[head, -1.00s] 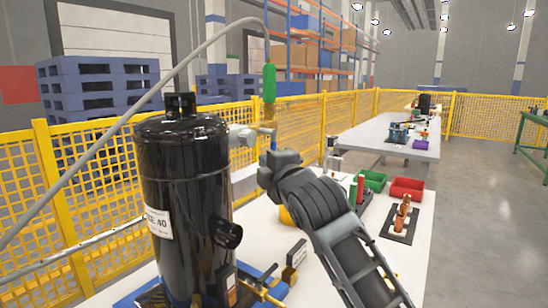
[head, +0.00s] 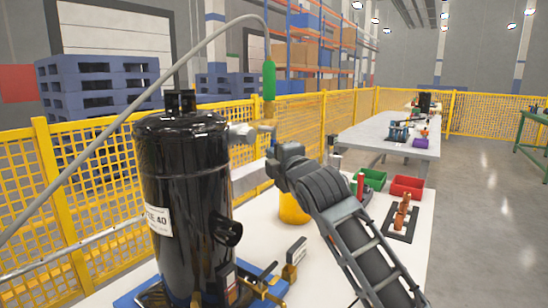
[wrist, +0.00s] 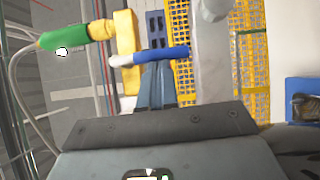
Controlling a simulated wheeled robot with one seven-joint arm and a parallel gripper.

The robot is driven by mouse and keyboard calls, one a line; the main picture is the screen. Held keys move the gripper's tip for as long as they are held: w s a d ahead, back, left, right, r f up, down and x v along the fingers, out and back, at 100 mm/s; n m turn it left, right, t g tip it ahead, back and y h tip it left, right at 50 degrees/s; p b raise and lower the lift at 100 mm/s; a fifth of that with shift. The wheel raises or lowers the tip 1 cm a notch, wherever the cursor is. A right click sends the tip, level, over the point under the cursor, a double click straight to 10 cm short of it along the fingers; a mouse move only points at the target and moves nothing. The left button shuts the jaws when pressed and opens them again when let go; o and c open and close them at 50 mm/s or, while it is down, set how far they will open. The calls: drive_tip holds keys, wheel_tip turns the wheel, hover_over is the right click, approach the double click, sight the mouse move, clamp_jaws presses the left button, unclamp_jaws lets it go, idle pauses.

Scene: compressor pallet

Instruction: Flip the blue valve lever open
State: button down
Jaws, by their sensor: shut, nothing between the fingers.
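The blue valve lever (wrist: 160,55) shows in the wrist view as a blue bar with a pale left end, running across toward a light grey fitting (wrist: 212,60) on its right. My gripper (wrist: 157,75) is shut and empty, its narrow fingers pointing up the picture at the lever. The fingertips are close to the lever or against it; I cannot tell whether they touch. In the head view my gripper (head: 273,146) is beside the grey valve (head: 243,132) on the black tank (head: 185,210). The lever is too small and partly covered there to make out.
A green hose end (head: 269,80) and grey hose hang above the valve; the green part also shows in the wrist view (wrist: 66,41). A yellow mesh fence (head: 300,122) stands behind. The white table (head: 330,280) holds green and red bins (head: 407,188) and a yellow cylinder (head: 292,208).

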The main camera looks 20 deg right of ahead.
drive_tip(key=shift+w+d+f+n+b, duration=0.1)
drive_tip(key=shift+f+n+b, duration=0.1)
drive_tip(key=shift+n+b, duration=0.15)
drive_tip(key=w+d+r+n+t+y+b, duration=0.2)
drive_tip(key=d+n+y+b, duration=0.4)
drive_tip(key=n+y+b, duration=0.5)
drive_tip(key=shift+w+d+n+t+b, duration=0.2)
drive_tip(key=shift+w+n+t+b, duration=0.9)
drive_tip(key=shift+n+b, duration=2.35)
drive_tip(key=shift+w+r+n+g+p, duration=0.25)
drive_tip(key=shift+n+g+p, duration=0.05)
drive_tip(key=shift+n+p, duration=0.3)
drive_tip(key=shift+f, duration=0.1)
